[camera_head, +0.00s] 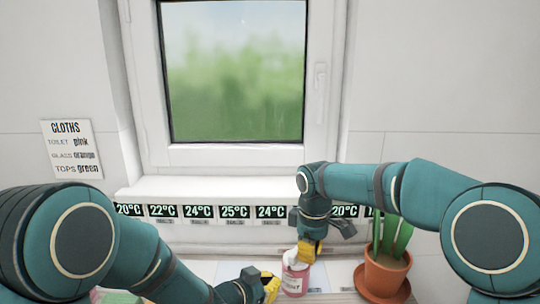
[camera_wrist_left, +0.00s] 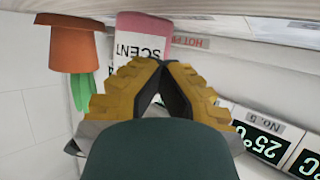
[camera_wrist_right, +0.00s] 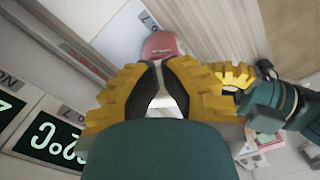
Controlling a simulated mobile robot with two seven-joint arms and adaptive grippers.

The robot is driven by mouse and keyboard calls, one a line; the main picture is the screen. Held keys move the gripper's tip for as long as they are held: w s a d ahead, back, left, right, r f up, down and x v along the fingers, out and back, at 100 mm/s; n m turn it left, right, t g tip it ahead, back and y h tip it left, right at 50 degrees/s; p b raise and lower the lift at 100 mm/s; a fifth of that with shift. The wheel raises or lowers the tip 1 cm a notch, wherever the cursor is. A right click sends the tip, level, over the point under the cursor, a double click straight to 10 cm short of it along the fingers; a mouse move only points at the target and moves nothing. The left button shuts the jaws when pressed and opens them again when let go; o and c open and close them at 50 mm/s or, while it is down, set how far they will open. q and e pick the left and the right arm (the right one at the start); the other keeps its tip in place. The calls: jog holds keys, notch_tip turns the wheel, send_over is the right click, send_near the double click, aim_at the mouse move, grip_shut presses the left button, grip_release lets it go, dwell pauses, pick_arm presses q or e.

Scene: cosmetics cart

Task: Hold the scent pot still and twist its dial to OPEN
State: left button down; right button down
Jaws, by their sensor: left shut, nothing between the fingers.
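The scent pot (camera_head: 295,282) is a pink jar with a white label and a pale top, standing in front of the window sill. In the left wrist view its label reads SCENT (camera_wrist_left: 143,38). My left gripper (camera_head: 271,285) is shut and empty, just left of the pot. In the left wrist view its fingertips (camera_wrist_left: 161,64) point at the label. My right gripper (camera_head: 309,256) is above the pot, pointing down at its top. In the right wrist view its fingertips (camera_wrist_right: 158,63) are close together near the pot (camera_wrist_right: 160,45). The dial's marking is not readable.
A plant in an orange pot (camera_head: 383,276) stands close to the right of the scent pot, under my right arm. A row of temperature labels (camera_head: 234,212) runs along the sill's front. A CLOTHS sign (camera_head: 72,149) hangs on the left wall.

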jog(key=shift+w+d, duration=0.2)
jog(key=shift+w, duration=0.5)
jog(key=shift+d, duration=0.1)
notch_tip(320, 180, up, 6)
jog(key=shift+d, duration=0.3)
dwell(0.8)
pick_arm(q)
jog(key=c, duration=1.4)
grip_release()
jog(key=shift+o, duration=0.2)
jog(key=shift+s, duration=0.1)
